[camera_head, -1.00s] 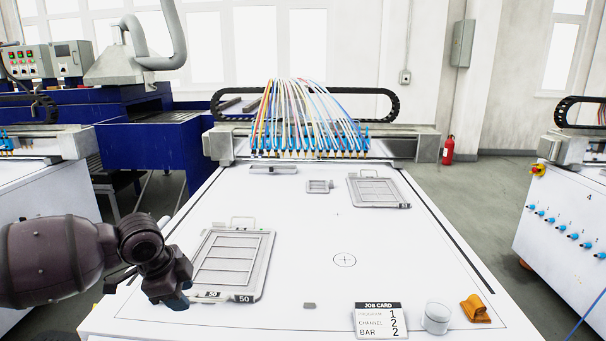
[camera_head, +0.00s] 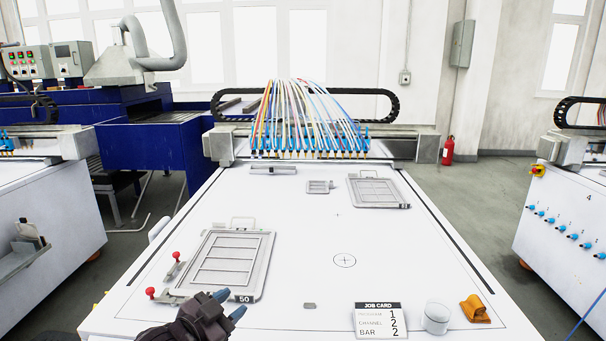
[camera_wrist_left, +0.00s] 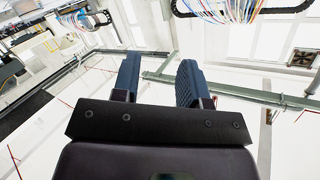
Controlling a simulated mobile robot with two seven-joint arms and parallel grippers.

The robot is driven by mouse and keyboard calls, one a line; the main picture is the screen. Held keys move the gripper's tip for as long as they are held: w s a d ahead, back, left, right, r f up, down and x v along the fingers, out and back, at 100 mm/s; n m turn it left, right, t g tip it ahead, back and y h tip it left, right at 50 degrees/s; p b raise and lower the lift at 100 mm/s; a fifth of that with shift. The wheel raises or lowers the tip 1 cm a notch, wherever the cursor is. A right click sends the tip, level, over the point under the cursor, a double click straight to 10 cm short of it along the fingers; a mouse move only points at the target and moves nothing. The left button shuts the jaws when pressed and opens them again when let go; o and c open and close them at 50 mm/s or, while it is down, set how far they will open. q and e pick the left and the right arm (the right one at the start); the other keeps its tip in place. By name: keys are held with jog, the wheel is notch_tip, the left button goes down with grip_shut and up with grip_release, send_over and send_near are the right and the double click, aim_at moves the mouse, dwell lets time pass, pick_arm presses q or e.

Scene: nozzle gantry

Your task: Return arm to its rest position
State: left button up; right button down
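My left gripper (camera_head: 226,304) is at the bottom of the head view, over the front left of the white table (camera_head: 300,270). Its two blue fingers are spread, with nothing between them. In the left wrist view the left gripper (camera_wrist_left: 158,82) also shows its fingers apart and empty, with the room tilted behind them. My right gripper is in neither view.
Two red-knobbed clamps (camera_head: 151,292) stand at the table's left edge. A job card (camera_head: 380,320), a clear cup (camera_head: 436,318) and an orange piece (camera_head: 475,308) sit at the front right. The nozzle gantry (camera_head: 310,148) spans the back. The table's middle is mostly clear.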

pick_arm(q)
jog(key=s+a+f+n+g+y, duration=0.1)
jog(key=s+a+f+n+y, duration=0.3)
jog(key=s+f, duration=0.7)
jog(key=s+a+f+n+g+y, duration=0.1)
jog(key=s+a+f+n+y, duration=0.3)
jog(key=s+a+f, duration=0.5)
jog(key=s+f+n, duration=0.1)
jog(key=s+f, duration=0.2)
jog(key=s, duration=0.5)
jog(key=shift+f+n, duration=0.3)
jog(key=shift+n, duration=0.1)
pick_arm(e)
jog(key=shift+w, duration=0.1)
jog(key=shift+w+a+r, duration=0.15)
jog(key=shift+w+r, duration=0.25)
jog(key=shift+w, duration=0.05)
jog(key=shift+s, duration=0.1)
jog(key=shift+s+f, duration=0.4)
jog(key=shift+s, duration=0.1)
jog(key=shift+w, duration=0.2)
